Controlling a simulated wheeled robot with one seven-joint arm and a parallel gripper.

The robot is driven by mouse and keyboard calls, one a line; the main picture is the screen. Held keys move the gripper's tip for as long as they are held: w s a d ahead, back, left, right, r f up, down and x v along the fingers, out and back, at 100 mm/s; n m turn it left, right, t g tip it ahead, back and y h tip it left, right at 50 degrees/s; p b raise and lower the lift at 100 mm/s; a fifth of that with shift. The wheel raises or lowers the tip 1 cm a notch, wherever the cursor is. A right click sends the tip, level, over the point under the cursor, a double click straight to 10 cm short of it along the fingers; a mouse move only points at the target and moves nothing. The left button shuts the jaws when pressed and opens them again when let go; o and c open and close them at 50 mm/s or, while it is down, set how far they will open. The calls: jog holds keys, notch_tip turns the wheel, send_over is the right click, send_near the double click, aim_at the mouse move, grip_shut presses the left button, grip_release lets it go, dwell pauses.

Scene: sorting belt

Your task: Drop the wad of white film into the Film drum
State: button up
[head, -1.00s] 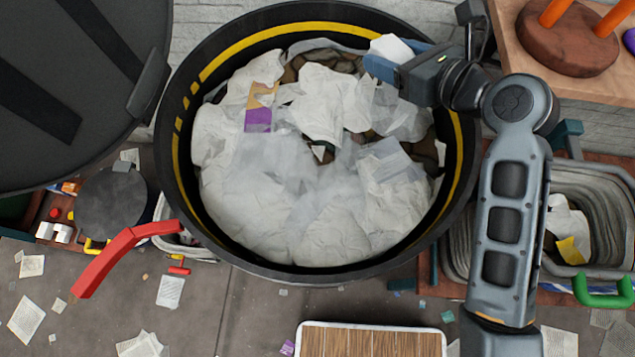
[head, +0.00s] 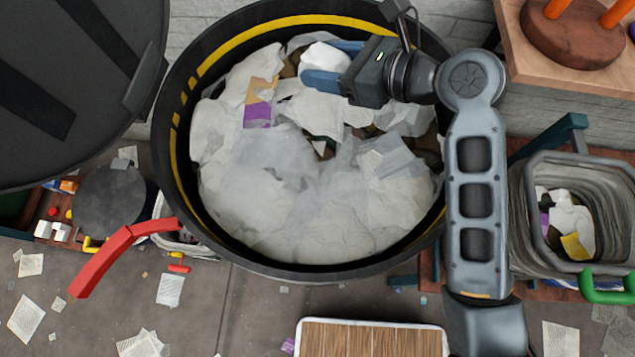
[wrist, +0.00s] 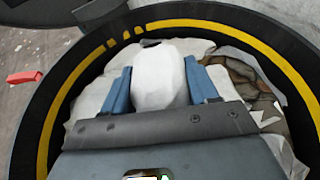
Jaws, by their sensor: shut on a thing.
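My gripper (head: 328,64) is over the back part of the drum's opening in the head view. Its blue fingers are shut on a wad of white film (head: 325,57). In the wrist view the white wad (wrist: 158,78) sits between the two blue fingers (wrist: 160,90). The Film drum (head: 172,180) is a large black round drum with a yellow stripe inside its rim. It is heaped with crumpled white film and some paper. The gripper hides part of the wad and of the heap below it.
A dark round lid (head: 75,90) stands open at the left, with a red handle (head: 110,255) below it. A grey basket (head: 522,215) is at the right. A wooden shelf (head: 590,75) holding a round brown base is at the upper right. Paper scraps litter the floor.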

jog(key=shift+f+b, duration=0.55)
jog(key=shift+f, duration=0.2)
jog(key=o, duration=1.1)
jog(key=shift+d, duration=0.1)
jog(key=shift+v, duration=3.85)
jog(key=shift+r, duration=0.1)
